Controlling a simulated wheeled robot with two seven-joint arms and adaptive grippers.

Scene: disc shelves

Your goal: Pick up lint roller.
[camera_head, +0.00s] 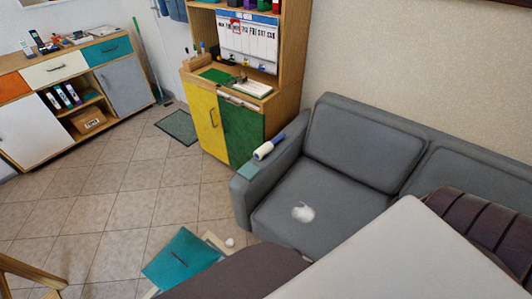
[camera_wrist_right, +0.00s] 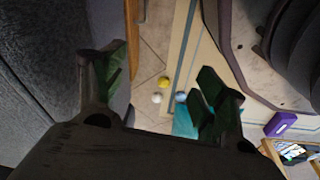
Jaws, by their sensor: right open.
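The lint roller (camera_head: 268,149), white with a dark blue handle, lies on the left armrest of the grey sofa (camera_head: 330,190) in the head view. It is not recognisable in the right wrist view. My right gripper (camera_wrist_right: 160,85) is open in that view, its green-tipped fingers wide apart with nothing between them but the floor farther off. Grey fabric fills the left side of that view. The right gripper is not visible in the head view, where parts of my own body cover the bottom right. My left gripper is in neither view.
A white fluffy clump (camera_head: 303,212) lies on the seat. A teal folder (camera_head: 182,259) lies on the floor. The yellow and green cabinet (camera_head: 224,124) stands behind the armrest. Tiled floor at left is mostly clear.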

